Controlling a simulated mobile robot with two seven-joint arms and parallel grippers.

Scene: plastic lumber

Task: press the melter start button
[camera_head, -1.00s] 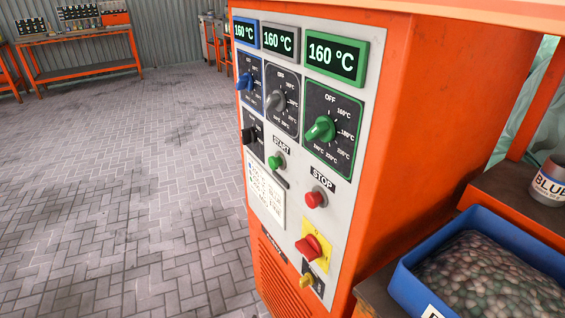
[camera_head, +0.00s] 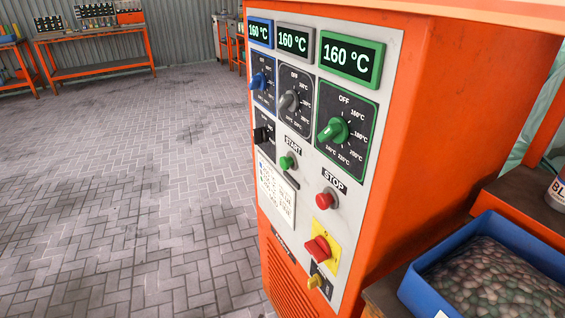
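The orange melter (camera_head: 455,130) stands right of the middle, its pale control panel facing left toward me at an angle. The green start button (camera_head: 287,162) sits on the panel under the START label, below the grey dial. The red stop button (camera_head: 326,200) is lower and to its right. Three displays, blue-framed (camera_head: 260,32), grey-framed (camera_head: 294,41) and green-framed (camera_head: 348,56), each read 160 °C. Nothing covers the start button. Neither of my grippers is in view.
A red rotary switch on a yellow plate (camera_head: 318,248) is low on the panel. A blue bin (camera_head: 480,235) of mixed pellets stands at the lower right, near a can (camera_head: 557,192). A workbench (camera_head: 95,45) is at the back left. The brick floor (camera_head: 140,190) is clear.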

